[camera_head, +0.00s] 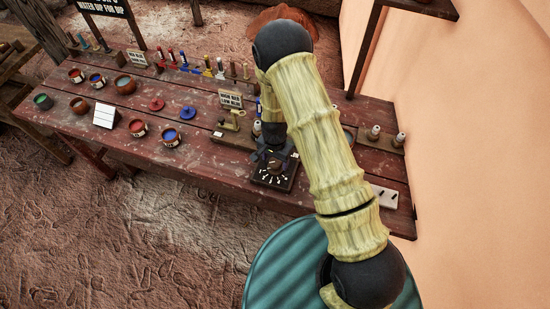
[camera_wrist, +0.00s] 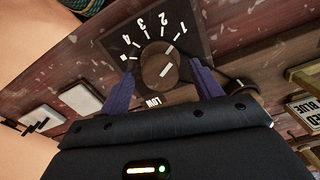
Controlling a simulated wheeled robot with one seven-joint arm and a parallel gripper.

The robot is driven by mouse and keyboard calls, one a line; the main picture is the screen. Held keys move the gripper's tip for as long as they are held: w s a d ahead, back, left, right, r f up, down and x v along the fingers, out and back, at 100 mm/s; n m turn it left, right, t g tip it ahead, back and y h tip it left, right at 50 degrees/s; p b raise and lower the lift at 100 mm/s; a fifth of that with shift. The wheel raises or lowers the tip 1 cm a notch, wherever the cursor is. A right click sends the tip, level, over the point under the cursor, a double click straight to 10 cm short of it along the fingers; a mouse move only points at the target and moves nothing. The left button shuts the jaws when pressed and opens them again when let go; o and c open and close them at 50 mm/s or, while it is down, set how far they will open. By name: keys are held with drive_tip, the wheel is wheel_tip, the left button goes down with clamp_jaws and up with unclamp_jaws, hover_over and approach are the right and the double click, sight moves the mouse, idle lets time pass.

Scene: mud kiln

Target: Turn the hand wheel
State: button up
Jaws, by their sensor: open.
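My gripper (camera_head: 273,157) points down over a dark square dial plate (camera_head: 268,180) near the table's front edge. In the wrist view my gripper (camera_wrist: 161,70) is open, its two purple fingers on either side of a round brown knob (camera_wrist: 158,72). The knob has a white pointer line, and white digits and "LOW" are printed on the plate around it. I cannot tell whether the fingers touch the knob. No part is plainly marked as a hand wheel; a red disc (camera_head: 157,104) and a blue disc (camera_head: 187,108) lie farther left on the table.
A brass fitting on a wooden block (camera_head: 231,123) stands behind and left of the dial. Small pots (camera_head: 138,128) and a white panel (camera_head: 106,116) are at the left. A white switch plate (camera_head: 385,196) lies at the right. Upright tools (camera_head: 208,66) line the back.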

drive_tip(key=shift+f, duration=0.2)
drive_tip(key=c, duration=1)
drive_tip(key=shift+o, duration=0.2)
